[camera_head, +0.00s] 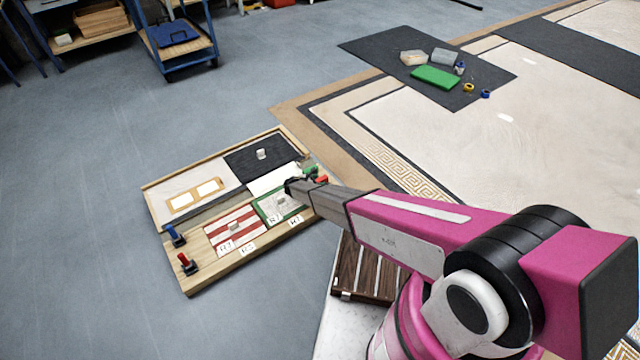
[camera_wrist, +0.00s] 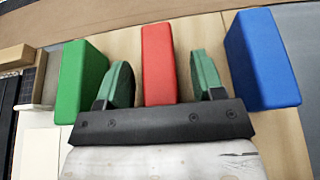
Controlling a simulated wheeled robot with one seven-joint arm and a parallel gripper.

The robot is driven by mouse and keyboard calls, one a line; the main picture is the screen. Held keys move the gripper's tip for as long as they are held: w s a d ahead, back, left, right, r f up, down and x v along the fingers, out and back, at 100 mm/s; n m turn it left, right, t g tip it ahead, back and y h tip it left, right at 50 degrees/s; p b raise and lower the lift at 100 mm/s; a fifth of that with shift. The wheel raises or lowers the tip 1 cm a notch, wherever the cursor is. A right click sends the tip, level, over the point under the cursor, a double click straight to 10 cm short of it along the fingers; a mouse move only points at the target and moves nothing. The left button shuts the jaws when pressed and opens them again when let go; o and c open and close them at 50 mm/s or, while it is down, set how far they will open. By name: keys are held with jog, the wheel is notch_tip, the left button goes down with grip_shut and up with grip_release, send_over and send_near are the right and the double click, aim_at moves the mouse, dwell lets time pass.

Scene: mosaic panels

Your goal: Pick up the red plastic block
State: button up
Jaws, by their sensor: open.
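The red plastic block (camera_wrist: 158,64) stands on the wooden board between a green block and a blue block in the wrist view. It also shows as a small red patch by my gripper in the head view (camera_head: 322,180). My gripper (camera_wrist: 166,80) is open. Its two green fingers lie on either side of the red block, with visible gaps, and I cannot tell their height relative to it. The gripper's tip also shows at the right side of the board in the head view (camera_head: 290,185).
The green block (camera_wrist: 82,80) is close to the left finger and the blue block (camera_wrist: 262,60) close to the right one. The wooden board (camera_head: 215,270) lies on the floor with panels and small clamps. A dark mat (camera_head: 375,47) with several items lies farther back.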

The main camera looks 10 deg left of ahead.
jog(key=c, duration=1)
jog(key=shift+r, duration=0.2)
